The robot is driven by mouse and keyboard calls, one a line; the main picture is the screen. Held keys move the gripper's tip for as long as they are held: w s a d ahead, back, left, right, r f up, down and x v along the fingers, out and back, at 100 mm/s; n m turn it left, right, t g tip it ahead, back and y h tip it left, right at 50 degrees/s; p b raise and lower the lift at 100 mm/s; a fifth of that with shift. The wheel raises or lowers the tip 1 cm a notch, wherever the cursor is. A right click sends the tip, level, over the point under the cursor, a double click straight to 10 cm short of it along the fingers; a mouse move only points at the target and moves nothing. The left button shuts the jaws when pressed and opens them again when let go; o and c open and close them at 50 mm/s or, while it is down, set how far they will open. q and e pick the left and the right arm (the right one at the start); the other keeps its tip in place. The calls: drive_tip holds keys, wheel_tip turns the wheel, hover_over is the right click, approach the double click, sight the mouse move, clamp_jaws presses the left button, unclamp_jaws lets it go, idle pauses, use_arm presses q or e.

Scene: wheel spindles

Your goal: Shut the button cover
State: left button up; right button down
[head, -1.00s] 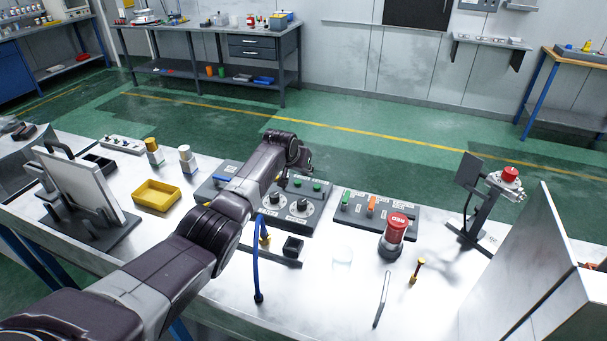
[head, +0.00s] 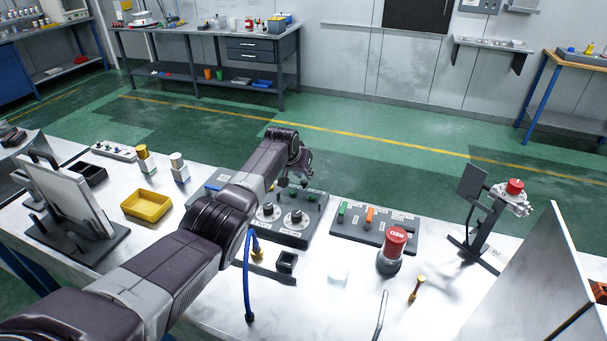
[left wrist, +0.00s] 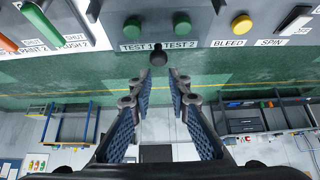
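My left gripper (head: 298,178) is at the far edge of the dark control panel (head: 290,235), partly hidden by my own arm. In the left wrist view its two fingers (left wrist: 160,82) are apart with nothing held between them. Beyond the fingertips there is a small black knob (left wrist: 158,52) in front of the panel, under green TEST 1 (left wrist: 132,27) and TEST 2 (left wrist: 182,25) buttons. On the right, a stand carries a red button (head: 515,186) beside a dark square plate (head: 471,184), possibly the button cover, standing tilted up off the button. My right gripper is out of view.
Right of the panel are a second switch panel (head: 374,228), a red-capped cylinder (head: 393,250) and a large grey plate (head: 535,290). A yellow tray (head: 146,205) and an upright white board (head: 70,192) stand at left.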

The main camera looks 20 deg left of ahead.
use_arm(q)
drive_tip(key=o, duration=0.4)
drive_tip(key=shift+s+d+r, duration=0.1)
drive_tip(key=shift+s+r, duration=0.25)
drive_tip(key=shift+s, duration=0.2)
drive_tip(key=shift+c, duration=0.2)
drive_tip(key=shift+w+f, duration=0.15)
drive_tip(key=shift+f, duration=0.1)
drive_tip(key=v, duration=1.2)
drive_tip(key=shift+r, duration=0.2)
